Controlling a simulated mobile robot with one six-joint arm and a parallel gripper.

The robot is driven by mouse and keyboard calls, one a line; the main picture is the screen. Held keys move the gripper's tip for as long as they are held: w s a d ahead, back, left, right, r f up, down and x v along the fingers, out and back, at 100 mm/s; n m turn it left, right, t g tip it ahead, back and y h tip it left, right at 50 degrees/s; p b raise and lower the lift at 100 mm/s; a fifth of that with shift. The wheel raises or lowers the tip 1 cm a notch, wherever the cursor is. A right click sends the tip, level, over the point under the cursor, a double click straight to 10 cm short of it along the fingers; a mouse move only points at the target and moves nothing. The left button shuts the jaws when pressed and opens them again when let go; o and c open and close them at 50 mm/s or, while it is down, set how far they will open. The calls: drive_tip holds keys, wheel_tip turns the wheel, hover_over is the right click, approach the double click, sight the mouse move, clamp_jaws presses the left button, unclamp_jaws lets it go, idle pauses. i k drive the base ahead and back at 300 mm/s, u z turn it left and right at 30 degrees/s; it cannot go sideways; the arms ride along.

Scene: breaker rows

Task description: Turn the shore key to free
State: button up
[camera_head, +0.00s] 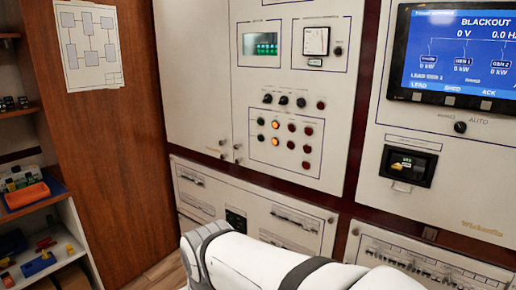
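No part in view can be read as the shore key, and its label is too small to tell. A black panel unit (407,167) with a small lit display and a yellow piece sits on the right cabinet, below the screen. A small dark rotary knob (460,127) sits above it, beside the word AUTO. The middle cabinet has a row of small dark knobs (283,100) above green, amber and red round lamps or buttons (291,127). My white arm crosses the bottom centre and hides part of the lower panels. My gripper is not in view.
A blue screen (458,52) reads BLACKOUT, 0 V. Lower panels (190,178) carry slots and dark fittings. At left, a wooden panel (100,140) with a diagram sheet (88,48) stands beside shelves holding an orange tray (27,195) and small parts. A little wooden floor shows between.

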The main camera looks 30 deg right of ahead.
sight(398, 166)
drive_tip(key=i, duration=1.05)
drive_tip(key=z, duration=2.9)
